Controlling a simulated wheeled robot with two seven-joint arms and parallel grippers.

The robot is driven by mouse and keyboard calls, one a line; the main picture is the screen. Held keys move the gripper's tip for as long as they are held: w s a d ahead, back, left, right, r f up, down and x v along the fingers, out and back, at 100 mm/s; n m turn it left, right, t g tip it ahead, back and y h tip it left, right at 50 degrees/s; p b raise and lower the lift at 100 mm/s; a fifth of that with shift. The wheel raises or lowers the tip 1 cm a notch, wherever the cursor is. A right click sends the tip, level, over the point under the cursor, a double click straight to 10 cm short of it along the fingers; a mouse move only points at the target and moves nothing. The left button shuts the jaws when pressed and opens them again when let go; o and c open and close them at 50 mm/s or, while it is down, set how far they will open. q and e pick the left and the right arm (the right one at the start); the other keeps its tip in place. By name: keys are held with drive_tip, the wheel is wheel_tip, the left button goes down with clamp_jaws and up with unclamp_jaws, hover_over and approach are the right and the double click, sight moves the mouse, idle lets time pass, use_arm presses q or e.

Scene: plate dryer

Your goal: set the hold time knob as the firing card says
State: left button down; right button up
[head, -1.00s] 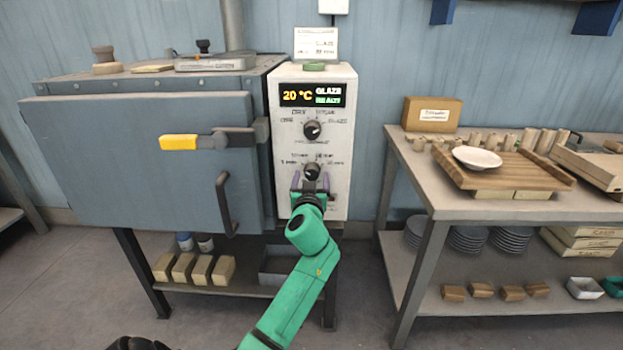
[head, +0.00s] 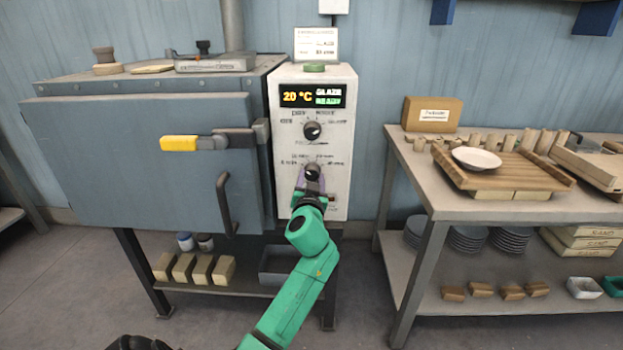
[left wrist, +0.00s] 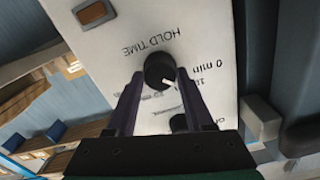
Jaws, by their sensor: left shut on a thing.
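The hold time knob (head: 312,172) is the lower black knob on the white control panel (head: 284,215). My right gripper is not in view.
The display (head: 312,95) reads 20 °C, GLAZE and a blurred green word. Another black knob (head: 312,131) is above the held one. The kiln door (head: 130,150) with its yellow-ended handle (head: 180,142) is left. A table (head: 408,165) with boards and a plate stands right.

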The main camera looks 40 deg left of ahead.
use_arm(q)
drive_tip(key=m+p, duration=0.1)
drive_tip(key=m, duration=0.4)
drive_tip(key=shift+m, duration=0.3)
drive_tip(key=m+p, duration=0.2)
drive_tip(key=m, duration=0.3)
drive_tip(key=shift+m, duration=0.3)
drive_tip(key=m+p, duration=0.2)
drive_tip(key=m, duration=0.3)
drive_tip(key=shift+p, duration=0.35)
drive_tip(key=shift+m+p, duration=1.05)
drive_tip(key=shift+m, duration=1.35)
drive_tip(key=shift+f, duration=0.1)
drive_tip(key=shift+c, duration=1.4)
unclamp_jaws()
